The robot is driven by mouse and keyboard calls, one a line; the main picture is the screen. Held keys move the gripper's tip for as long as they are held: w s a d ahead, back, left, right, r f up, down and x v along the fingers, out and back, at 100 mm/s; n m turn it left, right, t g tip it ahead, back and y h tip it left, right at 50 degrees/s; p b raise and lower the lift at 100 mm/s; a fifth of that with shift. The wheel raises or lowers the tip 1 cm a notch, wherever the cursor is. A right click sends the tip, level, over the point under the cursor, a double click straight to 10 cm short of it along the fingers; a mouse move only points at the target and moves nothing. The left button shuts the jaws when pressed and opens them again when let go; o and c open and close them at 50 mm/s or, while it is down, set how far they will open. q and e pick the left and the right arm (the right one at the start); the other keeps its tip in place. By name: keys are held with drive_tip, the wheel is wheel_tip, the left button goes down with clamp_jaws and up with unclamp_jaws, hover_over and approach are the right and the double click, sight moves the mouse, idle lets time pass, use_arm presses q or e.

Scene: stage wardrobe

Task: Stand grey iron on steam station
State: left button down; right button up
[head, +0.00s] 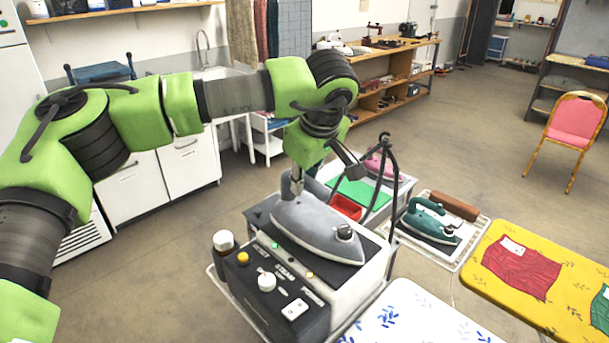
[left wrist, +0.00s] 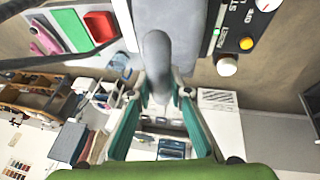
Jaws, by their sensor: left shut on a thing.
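The grey iron (head: 318,232) is over the top of the steam station (head: 262,297) in the head view, its soleplate roughly level. I cannot tell whether it touches the top or hangs just above it. My left gripper (head: 296,182) is at the iron's rear end, shut on its grey handle. In the left wrist view the green fingers of my left gripper (left wrist: 160,88) stand on both sides of the iron's handle (left wrist: 157,55). The station's dark front panel has knobs and labels. My right gripper is not in view.
A teal iron (head: 430,220) rests on a white rack to the right. Behind the station are a red tray (head: 346,207), a green mat and a pink iron (head: 382,168). A yellow ironing board (head: 500,285) is at the right.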

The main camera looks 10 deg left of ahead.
use_arm(q)
drive_tip(key=c, duration=2.3)
unclamp_jaws()
drive_tip(key=shift+f, duration=0.1)
drive_tip(key=o, duration=0.4)
drive_tip(key=b+v, duration=0.2)
drive_tip(key=v, duration=1)
drive_tip(key=shift+s, duration=0.1)
